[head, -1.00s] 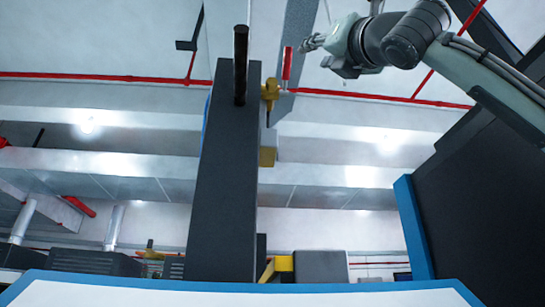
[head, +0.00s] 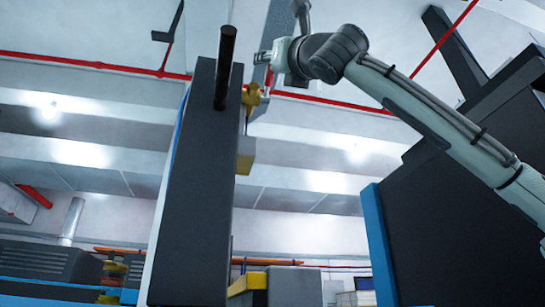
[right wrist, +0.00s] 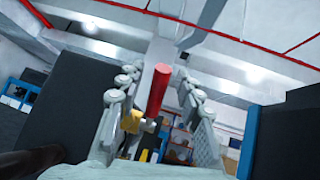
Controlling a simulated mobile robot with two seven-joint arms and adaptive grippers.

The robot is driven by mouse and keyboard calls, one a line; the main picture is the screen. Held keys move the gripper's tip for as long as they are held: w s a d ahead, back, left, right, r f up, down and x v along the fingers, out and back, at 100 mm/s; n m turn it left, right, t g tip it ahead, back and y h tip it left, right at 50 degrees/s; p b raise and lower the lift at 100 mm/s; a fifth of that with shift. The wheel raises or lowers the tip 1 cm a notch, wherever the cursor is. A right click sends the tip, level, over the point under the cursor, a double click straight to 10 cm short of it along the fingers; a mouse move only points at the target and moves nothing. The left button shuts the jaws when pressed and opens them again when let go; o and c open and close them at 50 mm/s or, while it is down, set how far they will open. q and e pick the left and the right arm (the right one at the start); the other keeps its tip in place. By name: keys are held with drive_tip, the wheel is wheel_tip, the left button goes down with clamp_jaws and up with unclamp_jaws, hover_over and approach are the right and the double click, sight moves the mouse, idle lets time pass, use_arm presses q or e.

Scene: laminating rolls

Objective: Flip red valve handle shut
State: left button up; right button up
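The red valve handle (right wrist: 158,90) stands nearly upright in the right wrist view, between the two grey fingers of my right gripper (right wrist: 157,72). The fingers are open, with visible gaps on both sides of the handle. The yellow valve body (right wrist: 132,122) is below and left of the handle. In the head view the valve body (head: 251,97) sits at the right side of a tall dark column, and my right gripper (head: 262,57) is just above it. The handle is mostly hidden there by the gripper. My left gripper is out of view.
The tall dark column (head: 197,190) with a black bar (head: 225,68) at its top stands left of the valve. A dark panel with a blue edge (head: 379,245) stands at the right. Red pipes (head: 90,66) run overhead. Open space lies between column and panel.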

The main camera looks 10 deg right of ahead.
drive_tip(key=shift+w, duration=0.1)
drive_tip(key=shift+c, duration=0.6)
clamp_jaws()
drive_tip(key=shift+a, duration=0.1)
